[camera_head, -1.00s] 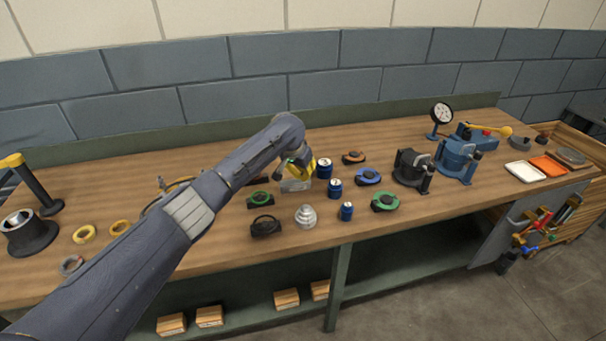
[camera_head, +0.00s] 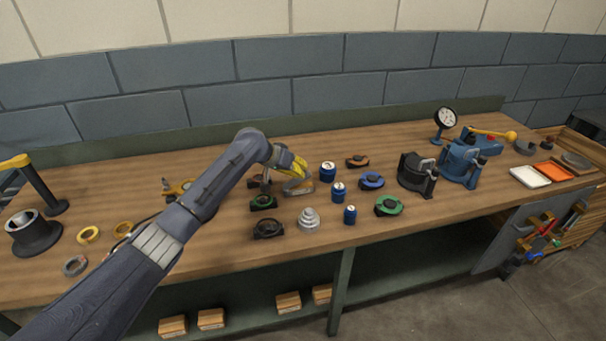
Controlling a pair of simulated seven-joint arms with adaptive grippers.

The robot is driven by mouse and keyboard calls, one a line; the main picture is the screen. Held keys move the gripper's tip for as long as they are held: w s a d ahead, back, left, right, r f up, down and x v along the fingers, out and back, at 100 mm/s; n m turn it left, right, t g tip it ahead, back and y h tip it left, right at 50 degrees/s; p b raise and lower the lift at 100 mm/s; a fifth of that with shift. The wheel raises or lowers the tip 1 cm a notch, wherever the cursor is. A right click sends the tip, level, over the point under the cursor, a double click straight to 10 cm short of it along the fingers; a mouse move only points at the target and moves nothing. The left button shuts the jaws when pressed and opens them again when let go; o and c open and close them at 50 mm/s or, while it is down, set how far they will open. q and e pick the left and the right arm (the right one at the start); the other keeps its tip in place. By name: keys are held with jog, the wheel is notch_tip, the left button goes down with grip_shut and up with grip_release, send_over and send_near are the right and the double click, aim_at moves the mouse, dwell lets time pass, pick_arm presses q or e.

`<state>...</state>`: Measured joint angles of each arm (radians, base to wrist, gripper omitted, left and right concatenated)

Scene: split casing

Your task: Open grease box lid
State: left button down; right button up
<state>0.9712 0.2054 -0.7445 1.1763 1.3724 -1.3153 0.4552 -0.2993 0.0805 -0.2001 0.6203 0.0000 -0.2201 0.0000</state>
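A small clear or pale box with brownish contents, which looks like the grease box (camera_head: 304,188), sits on the workbench left of the blue cans. A pale flat piece at its left side seems tilted up, perhaps its lid; it is too small to be sure. My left gripper (camera_head: 298,170), with yellow parts, is right above and behind the box, close to or touching that piece. I cannot tell whether its fingers are open or shut. My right gripper is not in view.
Several blue cans (camera_head: 328,171) stand just right of the box. Dark, green, blue and orange casing parts (camera_head: 371,181) and a stepped silver cone (camera_head: 309,219) lie around it. A black vise (camera_head: 415,173) and a blue vise (camera_head: 459,163) stand farther right.

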pick_arm(q)
jog(key=shift+a+r+t+h, duration=0.4)
jog(key=shift+a+r+h, duration=0.15)
jog(key=shift+h, duration=0.35)
jog(key=c, duration=2.2)
grip_release()
jog(key=shift+r, duration=0.1)
jog(key=c, duration=1.3)
grip_release()
jog(key=shift+f, duration=0.2)
jog(key=shift+c, duration=0.2)
jog(key=shift+s, duration=0.1)
jog(key=v, duration=1.2)
jog(key=shift+o, duration=0.2)
jog(key=shift+d, duration=0.1)
